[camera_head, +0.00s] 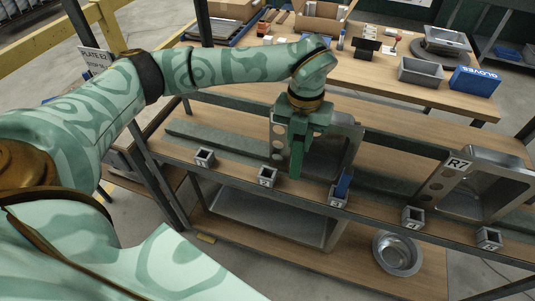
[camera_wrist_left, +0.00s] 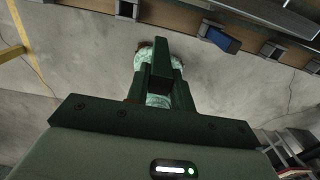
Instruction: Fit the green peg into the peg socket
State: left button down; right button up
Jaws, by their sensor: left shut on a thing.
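My left gripper (camera_head: 298,128) points down above the shelf's front edge and is shut on the green peg (camera_head: 297,160). The peg hangs upright. In the wrist view the green peg (camera_wrist_left: 161,62) sits between the fingers of the left gripper (camera_wrist_left: 160,90). Several small square metal sockets line the shelf edge. The peg's lower end appears just right of the socket marked 2 (camera_head: 267,177), apart from it. The sockets at left (camera_head: 204,158) and right (camera_head: 413,218) look empty. My right gripper is out of view.
A metal bowl (camera_head: 397,254) lies on the lower shelf. A grey bin (camera_head: 420,72) and a blue box (camera_head: 474,81) are on the back table.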

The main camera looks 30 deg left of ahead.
pick_arm(q)
jog(key=a+f+b, duration=0.1)
jog(key=a+f, duration=0.8)
jog(key=f, duration=0.2)
jog(key=shift+a, duration=0.15)
jog(key=c, duration=1.4)
grip_release()
jog(key=shift+w+f, duration=0.25)
jog(key=shift+w, duration=0.15)
jog(key=shift+o, duration=1)
jog(key=shift+w+a+f, duration=0.15)
jog(key=shift+w+a, duration=0.05)
jog(key=shift+w, duration=0.15)
notch_tip(320, 180, up, 13)
jog(key=p, duration=0.1)
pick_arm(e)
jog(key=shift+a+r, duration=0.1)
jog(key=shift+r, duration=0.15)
